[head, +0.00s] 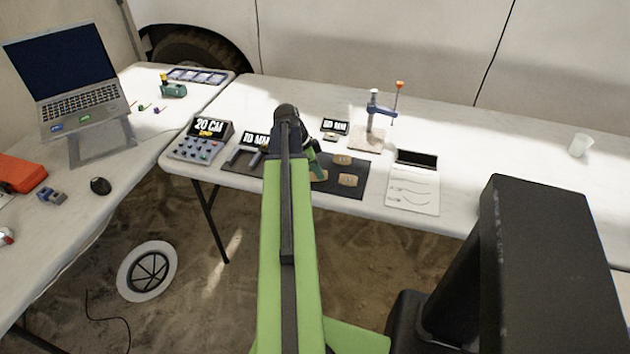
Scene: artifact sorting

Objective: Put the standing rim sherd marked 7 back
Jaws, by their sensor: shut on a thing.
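My green arm reaches forward over the middle table, and its dark wrist blocks much of the view. My gripper (314,168) is low over the left part of a dark mat (340,190). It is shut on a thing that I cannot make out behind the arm. Tan sherds lie on the mat: one (320,175) right beside the gripper, one (348,180) to the right, and one (343,159) behind. Their marks are too small to read, so I cannot tell which sherd is marked 7.
A "20 CM" display box (197,140) and a "10 MM" display (256,140) stand left of the mat. A small display (335,127) and a blue-armed stand (372,120) are behind it. A drawing sheet (413,190) lies right. The table's far right is mostly clear, with a white cup (580,145).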

